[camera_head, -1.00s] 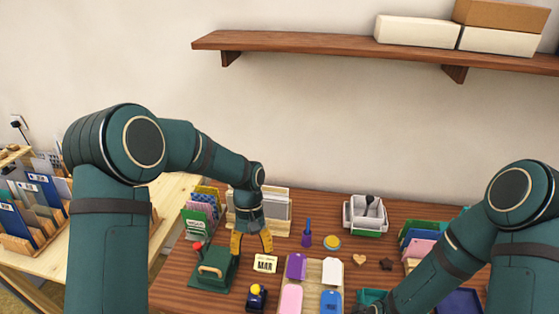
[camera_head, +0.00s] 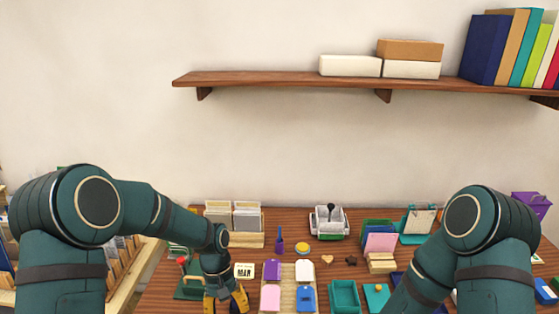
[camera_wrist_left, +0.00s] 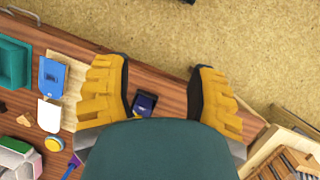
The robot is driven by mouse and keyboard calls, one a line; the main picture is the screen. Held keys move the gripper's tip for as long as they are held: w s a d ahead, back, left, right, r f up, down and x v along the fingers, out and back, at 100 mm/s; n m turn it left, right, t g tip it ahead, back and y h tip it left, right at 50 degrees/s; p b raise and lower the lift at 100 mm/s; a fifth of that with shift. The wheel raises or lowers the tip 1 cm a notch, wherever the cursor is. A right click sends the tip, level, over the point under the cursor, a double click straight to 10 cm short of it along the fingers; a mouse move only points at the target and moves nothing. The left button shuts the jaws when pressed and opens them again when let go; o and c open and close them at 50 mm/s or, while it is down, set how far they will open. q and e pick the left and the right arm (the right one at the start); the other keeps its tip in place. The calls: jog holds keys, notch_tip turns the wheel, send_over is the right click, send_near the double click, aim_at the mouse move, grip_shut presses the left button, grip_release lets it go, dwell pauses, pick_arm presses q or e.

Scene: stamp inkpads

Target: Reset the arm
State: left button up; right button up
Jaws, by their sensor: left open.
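My left arm comes in from the left in the head view. Its yellow gripper (camera_head: 226,298) hangs low at the front of the wooden desk, near the picture's bottom edge. In the left wrist view the same gripper (camera_wrist_left: 160,78) has its two fingers spread wide, with nothing between the tips. A small dark blue item (camera_wrist_left: 145,104) shows on the desk below, in the gap between the fingers and apart from them. My right arm (camera_head: 437,262) reaches down at the right, and its gripper is out of the picture.
Colored pads, such as a purple one (camera_head: 272,270) and a blue one (camera_head: 306,297), lie on a light tray right of the left gripper. A green stamp press (camera_head: 190,287) stands to its left. A teal tray (camera_head: 344,296) lies near my right arm. A wall shelf (camera_head: 290,82) hangs above.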

pick_arm(q)
jog(key=s+d+f+t+h, duration=0.2)
jog(key=s+f+t, duration=0.3)
jog(key=s+f, duration=0.5)
jog(key=shift+s+d+f+t, duration=0.3)
jog(key=shift+f, duration=0.65)
pick_arm(e)
jog(key=shift+w+f, duration=0.2)
jog(key=shift+w, duration=0.3)
